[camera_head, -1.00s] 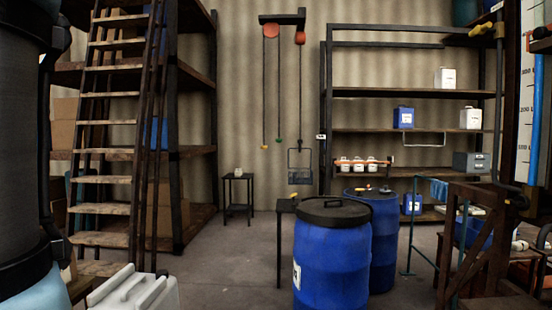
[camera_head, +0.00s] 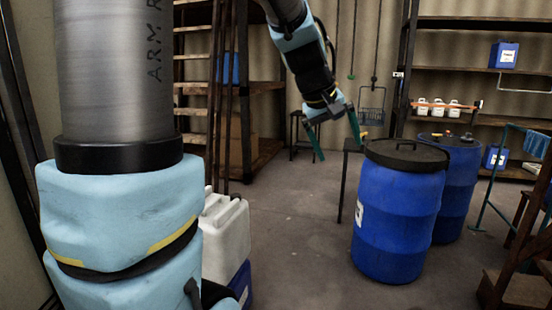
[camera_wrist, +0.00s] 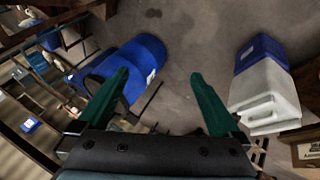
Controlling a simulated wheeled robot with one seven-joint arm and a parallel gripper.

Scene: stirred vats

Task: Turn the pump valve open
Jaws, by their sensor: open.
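My gripper (camera_head: 338,148) hangs in mid-air left of the front blue drum, its two green fingers spread and empty. I cannot make out a pump valve in either current view. The front blue drum (camera_head: 395,230) stands upright with a black lid (camera_head: 405,154). A second blue drum (camera_head: 458,190) stands behind it to the right, with small orange and dark fittings on top that are too small to identify.
A white jug (camera_head: 225,235) stands above a blue container at lower left, near my arm. A wooden ladder (camera_head: 195,90) and shelving are at the back left. A shelf (camera_head: 480,115) with small white bottles stands behind the drums. Open floor (camera_head: 300,235) lies between jug and drums.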

